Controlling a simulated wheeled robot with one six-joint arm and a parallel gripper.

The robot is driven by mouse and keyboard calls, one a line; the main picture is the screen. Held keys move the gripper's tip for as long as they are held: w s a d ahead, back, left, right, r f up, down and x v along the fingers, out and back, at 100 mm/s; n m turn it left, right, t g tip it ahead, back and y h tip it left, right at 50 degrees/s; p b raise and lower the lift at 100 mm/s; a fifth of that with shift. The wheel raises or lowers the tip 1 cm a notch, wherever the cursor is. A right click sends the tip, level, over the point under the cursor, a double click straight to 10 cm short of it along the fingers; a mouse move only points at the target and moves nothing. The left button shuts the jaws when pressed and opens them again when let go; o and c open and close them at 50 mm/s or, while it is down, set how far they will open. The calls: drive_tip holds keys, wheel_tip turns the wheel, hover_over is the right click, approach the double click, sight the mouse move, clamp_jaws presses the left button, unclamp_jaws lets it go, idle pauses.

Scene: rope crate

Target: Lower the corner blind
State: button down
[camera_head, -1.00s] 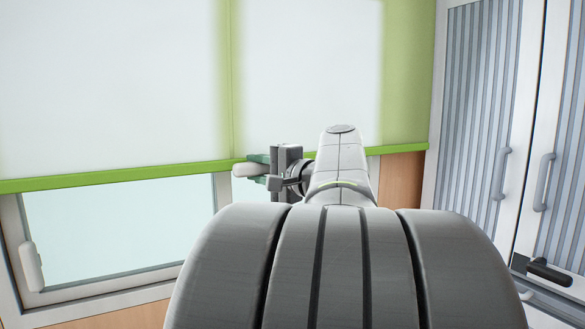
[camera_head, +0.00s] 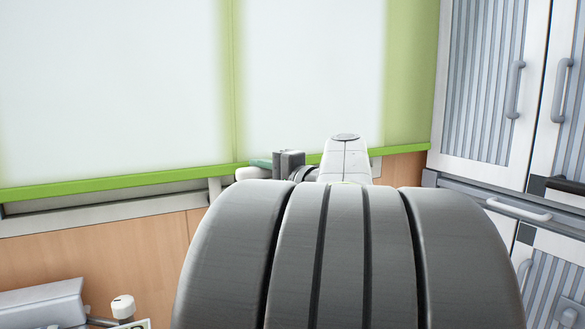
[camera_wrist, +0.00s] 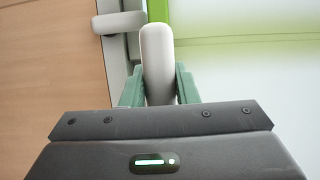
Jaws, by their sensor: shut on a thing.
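The corner blind (camera_head: 110,90) is a pale translucent sheet with green edges and a green bottom bar (camera_head: 110,182). Its bar hangs near the lower frame of the window, and almost no glass shows below it. My gripper (camera_head: 265,165) is at the bar near the corner, mostly hidden behind my own arm. In the wrist view the green fingertips (camera_wrist: 158,88) are shut on a white rounded handle (camera_wrist: 157,50). The handle also shows in the head view (camera_head: 250,173), just below the bar. The blind sheet fills the right of the wrist view (camera_wrist: 260,85).
Striped cabinets (camera_head: 485,80) with grey handles stand at the right. A wood panel (camera_head: 100,250) lies below the window. A grey unit (camera_head: 40,305) with a white knob (camera_head: 123,307) is at the lower left. A white window handle (camera_wrist: 118,22) is close to the held handle.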

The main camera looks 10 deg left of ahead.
wheel_tip(320, 180, down, 14)
drive_tip(key=b, duration=0.9)
drive_tip(key=shift+b, duration=0.4)
drive_tip(key=shift+f, duration=0.2)
drive_tip(key=c, duration=1.3)
unclamp_jaws()
drive_tip(key=shift+o, duration=0.9)
drive_tip(key=shift+r, duration=0.15)
drive_tip(key=p+v, duration=0.2)
drive_tip(key=v, duration=1.2)
drive_tip(key=shift+a, duration=0.1)
